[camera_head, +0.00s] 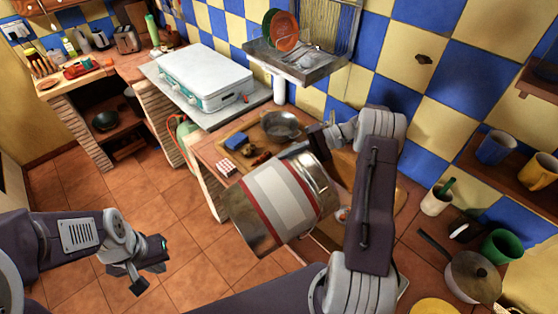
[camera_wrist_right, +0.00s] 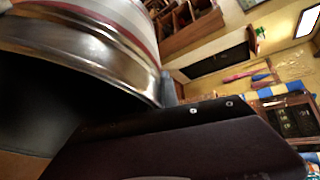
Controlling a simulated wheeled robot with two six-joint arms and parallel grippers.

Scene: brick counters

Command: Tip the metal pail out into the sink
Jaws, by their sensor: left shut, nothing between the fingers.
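The metal pail (camera_head: 278,205), with a pale band edged in red, is held tilted in the air in front of the counter. My right gripper (camera_head: 318,143) is at the pail's upper right rim and appears shut on it; its fingertips are largely hidden. The right wrist view shows the pail's shiny rim (camera_wrist_right: 110,50) close up, with a dark interior. My left gripper (camera_head: 150,268) is shut and empty over the tiled floor, well apart from the pail. I cannot clearly make out the sink; the pail and my right arm cover part of the counter.
A metal pan or bowl (camera_head: 283,126), a blue sponge (camera_head: 236,140) and a small red-and-white box (camera_head: 227,168) are on the counter behind the pail. A dish rack (camera_head: 297,62) hangs above. A saucepan (camera_head: 472,276), a green mug (camera_head: 501,246) and a white cup (camera_head: 436,202) stand at right.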

